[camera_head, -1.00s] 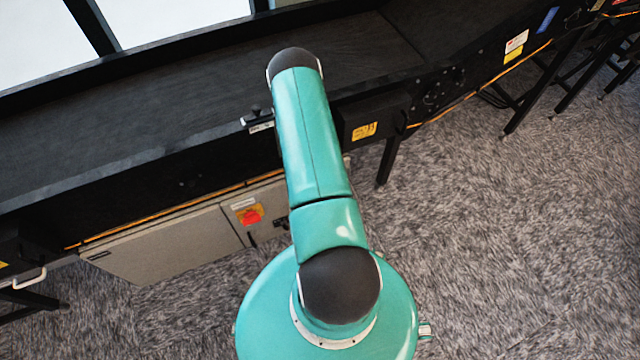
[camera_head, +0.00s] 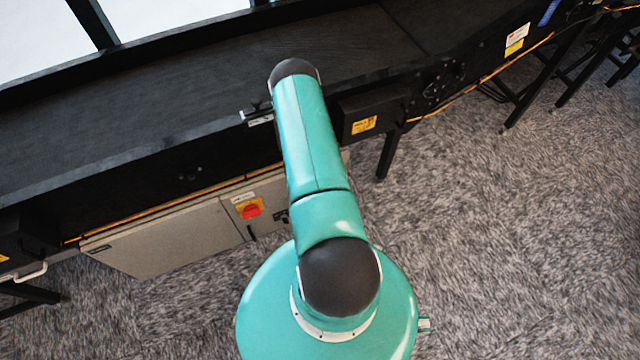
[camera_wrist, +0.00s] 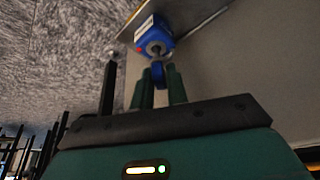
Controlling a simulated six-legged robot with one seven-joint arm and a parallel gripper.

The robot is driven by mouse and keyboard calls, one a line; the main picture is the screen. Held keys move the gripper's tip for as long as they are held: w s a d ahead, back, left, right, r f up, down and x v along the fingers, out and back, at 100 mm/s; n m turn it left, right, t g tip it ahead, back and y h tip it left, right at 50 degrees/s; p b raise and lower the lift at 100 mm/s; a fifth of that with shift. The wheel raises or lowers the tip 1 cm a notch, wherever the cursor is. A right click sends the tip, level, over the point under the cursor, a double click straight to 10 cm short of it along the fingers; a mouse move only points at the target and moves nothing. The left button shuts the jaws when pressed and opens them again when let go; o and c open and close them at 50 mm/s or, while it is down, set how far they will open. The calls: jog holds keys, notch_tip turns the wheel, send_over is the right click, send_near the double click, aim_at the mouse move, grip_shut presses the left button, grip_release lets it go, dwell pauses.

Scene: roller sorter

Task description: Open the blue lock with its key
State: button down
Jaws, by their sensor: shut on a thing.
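The blue lock (camera_wrist: 151,31) shows in the upper middle of the wrist view, at the edge of a grey panel. Its round grey face points towards my gripper, and a small red spot is at its left side. My gripper (camera_wrist: 159,78) is just below the lock in that view, with its dark green fingers shut on a blue key (camera_wrist: 158,73). The key's blue head is between the fingertips, in line with the lock's face. I cannot tell whether its tip is inside the lock. In the head view my arm hides gripper, key and lock.
A grey cabinet (camera_head: 165,240) with a red rotary switch (camera_head: 250,208) is under the black conveyor (camera_head: 130,120). A black conveyor leg (camera_head: 388,155) stands right of my arm. Carpeted floor (camera_head: 500,230) is open to the right.

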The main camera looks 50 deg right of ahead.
jog(key=shift+f, duration=0.4)
jog(key=n+y, duration=0.1)
jog(key=n, duration=0.2)
jog(key=n+t, duration=0.1)
jog(key=n, duration=0.2)
jog(key=shift+t+y, duration=0.3)
jog(key=shift+y, duration=0.1)
jog(key=n+y, duration=0.1)
jog(key=n, duration=0.2)
jog(key=n+y, duration=0.1)
jog(key=n, duration=0.2)
jog(key=shift+t, duration=0.3)
jog(key=shift+r, duration=2.5)
jog(key=shift+s, duration=0.15)
